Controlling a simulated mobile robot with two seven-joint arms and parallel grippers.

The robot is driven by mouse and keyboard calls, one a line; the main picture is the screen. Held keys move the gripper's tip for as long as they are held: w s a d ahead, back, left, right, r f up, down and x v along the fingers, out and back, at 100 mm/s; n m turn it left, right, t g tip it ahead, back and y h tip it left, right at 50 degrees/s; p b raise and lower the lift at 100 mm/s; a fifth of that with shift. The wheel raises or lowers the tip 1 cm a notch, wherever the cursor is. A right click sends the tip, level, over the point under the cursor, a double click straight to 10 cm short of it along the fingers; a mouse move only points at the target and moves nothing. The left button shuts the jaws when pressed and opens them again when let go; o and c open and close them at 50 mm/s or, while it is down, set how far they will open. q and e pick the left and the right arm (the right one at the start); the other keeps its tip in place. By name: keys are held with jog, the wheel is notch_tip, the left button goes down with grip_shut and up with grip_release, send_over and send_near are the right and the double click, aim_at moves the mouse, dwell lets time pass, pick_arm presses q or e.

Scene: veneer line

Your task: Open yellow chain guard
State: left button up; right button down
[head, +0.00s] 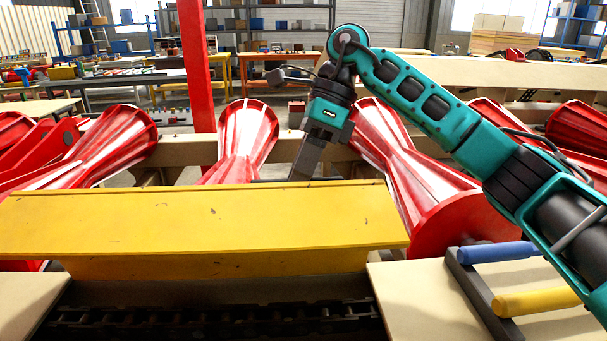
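The yellow chain guard (190,222) is a long, scuffed yellow cover across the left and middle of the head view. Its upper panel slopes toward me, and a lower yellow face (215,265) shows beneath it. A dark chain (210,318) lies in the channel in front of and below the guard. My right arm comes in from the right, and its gripper (300,178) points down at the guard's far top edge, right of the middle. The fingertips are hidden or too small to tell whether they are open, or whether they touch the guard. My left gripper is not in view.
Red ribbed rollers (240,140) stand behind the guard, with more to the right (415,180). A red post (197,65) rises behind. At the lower right, a blue handle (498,252) and a yellow handle (537,301) sit on a dark bar over a beige panel (425,305).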

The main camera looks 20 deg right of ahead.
jog(key=shift+w+d+f+m+g+y, duration=0.1)
jog(key=shift+w+d+f+g+y, duration=0.1)
jog(key=shift+w+f+g, duration=0.4)
jog(key=shift+w+d+f+m+g+y, duration=0.15)
jog(key=shift+w+f+g, duration=0.25)
jog(key=shift+w, duration=0.45)
jog(key=shift+w+d+f+m+g+y, duration=0.15)
jog(key=shift+w+d+f+g, duration=0.1)
jog(key=shift+w+f+g, duration=0.35)
jog(key=shift+w+r, duration=0.1)
jog(key=shift+r, duration=0.05)
jog(key=c, duration=1)
grip_release()
jog(key=shift+w, duration=0.15)
jog(key=shift+o, duration=0.2)
jog(key=shift+r, duration=0.15)
jog(key=shift+r, duration=0.1)
